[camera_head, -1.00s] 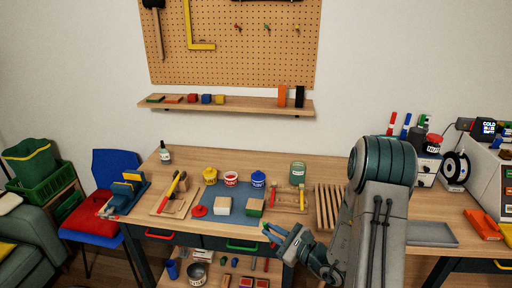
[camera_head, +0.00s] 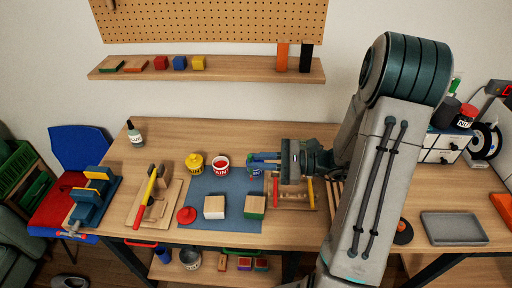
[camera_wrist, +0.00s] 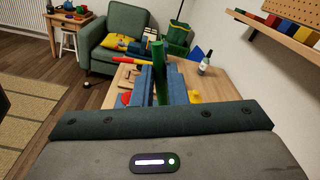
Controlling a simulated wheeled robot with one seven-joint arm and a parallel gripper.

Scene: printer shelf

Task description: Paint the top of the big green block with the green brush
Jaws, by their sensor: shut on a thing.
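The big green block (camera_head: 255,205) stands near the front edge of the blue mat; its sides are green and its top is bare wood colour. My gripper (camera_head: 262,162) is behind and above it, reaching left over the back of the mat. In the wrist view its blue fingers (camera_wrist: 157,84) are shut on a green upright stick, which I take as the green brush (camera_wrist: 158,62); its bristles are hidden. In the head view the brush is too small to make out clearly. The green can is not visible now.
A white-sided block (camera_head: 214,207) stands left of the green one. A red lid (camera_head: 186,215), yellow pot (camera_head: 195,163) and red paint pot (camera_head: 221,166) are near. A wooden holder (camera_head: 295,204) with red and yellow brushes lies right.

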